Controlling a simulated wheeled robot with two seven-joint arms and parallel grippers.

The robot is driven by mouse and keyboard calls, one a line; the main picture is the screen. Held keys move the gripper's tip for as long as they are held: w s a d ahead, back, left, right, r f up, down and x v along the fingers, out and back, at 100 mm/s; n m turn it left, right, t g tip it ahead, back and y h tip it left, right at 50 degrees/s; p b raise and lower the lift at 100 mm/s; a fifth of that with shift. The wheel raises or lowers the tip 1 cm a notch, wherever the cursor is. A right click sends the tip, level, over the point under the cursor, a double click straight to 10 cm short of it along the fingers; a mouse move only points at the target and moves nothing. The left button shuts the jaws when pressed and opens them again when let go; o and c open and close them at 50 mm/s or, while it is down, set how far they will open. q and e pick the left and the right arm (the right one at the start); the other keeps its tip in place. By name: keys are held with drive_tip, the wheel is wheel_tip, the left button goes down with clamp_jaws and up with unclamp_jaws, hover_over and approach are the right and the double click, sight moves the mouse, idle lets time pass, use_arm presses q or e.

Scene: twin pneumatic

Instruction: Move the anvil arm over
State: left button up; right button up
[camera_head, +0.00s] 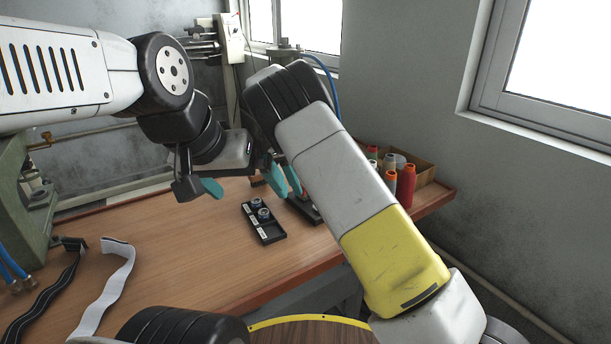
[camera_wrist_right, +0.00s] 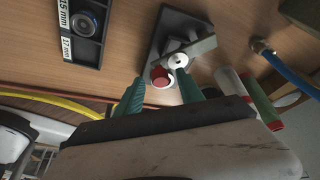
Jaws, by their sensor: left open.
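A small press fixture with a dark grey base (camera_wrist_right: 160,38) stands on the table in the right wrist view. A light grey bar, which looks like the anvil arm (camera_wrist_right: 205,46), lies across it near a white disc (camera_wrist_right: 178,60) and a red round part (camera_wrist_right: 160,76). My right gripper (camera_wrist_right: 160,77) is open, its teal fingers apart on either side of the red part and disc; contact cannot be told. In the head view my right arm hides most of the fixture, with a dark base edge (camera_head: 306,209) showing. My left gripper (camera_head: 243,184) is open and empty above the table.
A black tray (camera_head: 270,235) with two round dies lies on the table (camera_head: 180,265); its labels read 15 mm and 17 mm in the wrist view. Thread spools (camera_head: 405,186) and a box stand at the right. Black and white straps (camera_head: 112,275) lie at the left.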

drive_tip(key=s+v, duration=0.1)
drive_tip(key=v, duration=0.6)
drive_tip(key=shift+w+r, duration=0.35)
drive_tip(key=shift+w, duration=0.2)
drive_tip(key=shift+a, duration=0.15)
drive_tip(key=s+d+r+n+t+y, duration=0.1)
drive_tip(key=s+d+r+n+y, duration=0.2)
drive_tip(key=s+d+r+n, duration=0.5)
drive_tip(key=s+d+r+n+t+y, duration=0.1)
drive_tip(key=d+r+y, duration=0.25)
drive_tip(key=d, duration=0.85)
drive_tip(key=s+d+f+n+t, duration=0.1)
drive_tip(key=s+d+n+t, duration=0.1)
drive_tip(key=s+n, duration=0.4)
drive_tip(key=s+d+f+n+t, duration=0.1)
drive_tip(key=s+d+n+t, duration=0.2)
drive_tip(key=s+n, duration=0.4)
drive_tip(key=s, duration=0.8)
drive_tip(key=shift+s+t, duration=0.3)
